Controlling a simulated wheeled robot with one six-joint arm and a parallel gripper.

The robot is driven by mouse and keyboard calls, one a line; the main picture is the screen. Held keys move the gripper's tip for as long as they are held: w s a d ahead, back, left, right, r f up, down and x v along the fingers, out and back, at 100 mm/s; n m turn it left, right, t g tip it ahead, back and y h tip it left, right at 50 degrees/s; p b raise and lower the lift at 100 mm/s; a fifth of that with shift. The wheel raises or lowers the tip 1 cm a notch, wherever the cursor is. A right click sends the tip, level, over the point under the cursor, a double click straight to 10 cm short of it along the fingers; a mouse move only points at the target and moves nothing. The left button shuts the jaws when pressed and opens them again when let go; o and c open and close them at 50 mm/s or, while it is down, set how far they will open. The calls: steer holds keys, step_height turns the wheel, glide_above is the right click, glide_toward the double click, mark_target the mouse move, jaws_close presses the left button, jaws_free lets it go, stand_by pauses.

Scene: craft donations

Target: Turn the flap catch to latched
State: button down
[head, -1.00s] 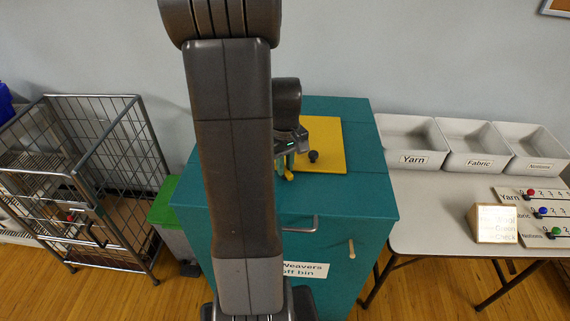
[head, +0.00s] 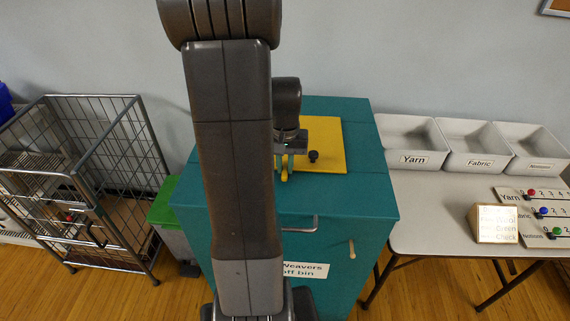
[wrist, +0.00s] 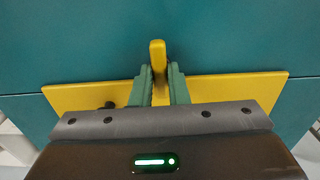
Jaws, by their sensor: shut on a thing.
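The yellow flap (head: 325,150) lies on top of the teal bin (head: 345,200), with a dark knob (head: 314,156) on it. The yellow flap catch (wrist: 157,58) stands at the flap's edge in the wrist view, pointing straight out past that edge over the teal top. The flap (wrist: 230,88) also shows behind it. My gripper (wrist: 159,85) is shut on the catch, with a green finger on each side of it. In the head view my gripper (head: 284,166) is partly hidden by my own arm, and the catch is small beside the fingers.
A table on the right holds white trays labelled Yarn (head: 410,140) and Fabric (head: 470,145), a sign (head: 494,224) and bead counters (head: 540,212). A wire cage cart (head: 90,180) and green-lidded bin (head: 163,200) stand left. The bin front has a handle (head: 300,229) and wooden peg.

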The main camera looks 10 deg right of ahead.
mark_target(285, 168)
stand_by(0.3)
steer(key=c, duration=1.4)
jaws_free()
step_height(285, 168, up, 14)
steer(key=shift+f, duration=0.1)
step_height(285, 168, down, 14)
steer(key=shift+r, duration=0.1)
